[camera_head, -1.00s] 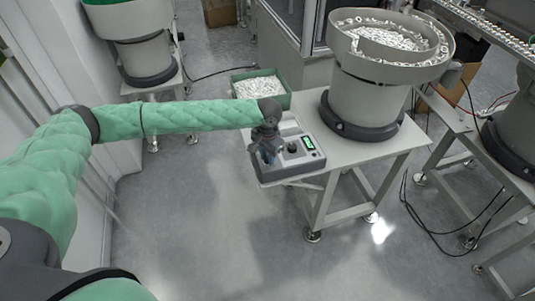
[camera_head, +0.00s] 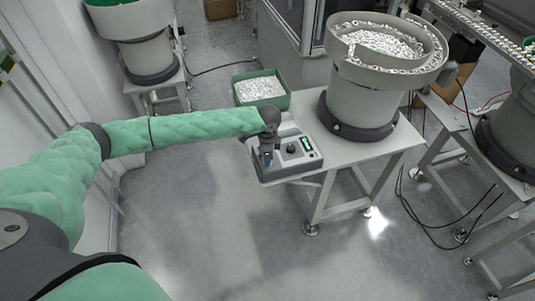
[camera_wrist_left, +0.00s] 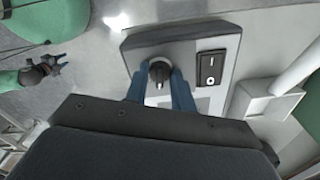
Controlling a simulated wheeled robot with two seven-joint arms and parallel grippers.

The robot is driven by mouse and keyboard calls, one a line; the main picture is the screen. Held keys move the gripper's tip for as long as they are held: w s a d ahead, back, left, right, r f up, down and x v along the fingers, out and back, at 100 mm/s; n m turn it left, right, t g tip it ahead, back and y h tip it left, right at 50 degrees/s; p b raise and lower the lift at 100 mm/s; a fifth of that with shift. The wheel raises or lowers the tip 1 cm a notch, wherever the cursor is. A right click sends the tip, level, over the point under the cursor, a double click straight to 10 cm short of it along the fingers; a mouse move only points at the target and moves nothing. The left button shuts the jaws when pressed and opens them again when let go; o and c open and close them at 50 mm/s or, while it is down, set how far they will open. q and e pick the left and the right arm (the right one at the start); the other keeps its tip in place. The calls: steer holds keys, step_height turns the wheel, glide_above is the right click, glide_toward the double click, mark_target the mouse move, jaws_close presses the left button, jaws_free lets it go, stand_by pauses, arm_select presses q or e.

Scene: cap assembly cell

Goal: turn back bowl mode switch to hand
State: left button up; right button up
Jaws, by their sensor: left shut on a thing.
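The grey control box (camera_head: 310,160) sits on the front left corner of the bowl feeder's table. In the left wrist view the box (camera_wrist_left: 228,45) carries a round black switch knob (camera_wrist_left: 158,68) with a pale pointer mark toward my gripper, and a black rocker switch (camera_wrist_left: 211,68) beside it. My left gripper (camera_head: 267,160) reaches down onto the box's left part. Its blue fingers (camera_wrist_left: 160,82) stand on either side of the knob and are shut on it. My right gripper (camera_wrist_left: 52,66) shows small in the left wrist view, away from the box; its opening is unclear.
The bowl feeder (camera_head: 370,85) stands behind on the white table (camera_head: 390,150). A green bin (camera_head: 238,78) of white parts is behind the box. The floor in front is clear.

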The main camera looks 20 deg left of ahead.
arm_select(q)
steer(key=m+p, duration=0.1)
steer(key=m, duration=0.2)
steer(key=shift+r+m, duration=0.15)
steer(key=shift+m, duration=1.65)
arm_select(e)
steer(key=shift+s+d+f, duration=0.25)
steer(key=shift+s+f, duration=0.05)
steer(key=shift+f, duration=0.2)
steer(key=shift+s+d+f, duration=0.25)
steer(key=shift+d+f, duration=0.05)
steer(key=shift+f, duration=0.25)
steer(key=shift+s+d+f, duration=0.25)
steer(key=shift+s+f, duration=0.05)
steer(key=shift+f, duration=0.2)
steer(key=shift+d, duration=0.1)
arm_select(q)
steer(key=o, duration=0.9)
steer(key=shift+o, duration=0.5)
arm_select(e)
steer(key=shift+a, duration=0.2)
steer(key=shift+f, duration=0.1)
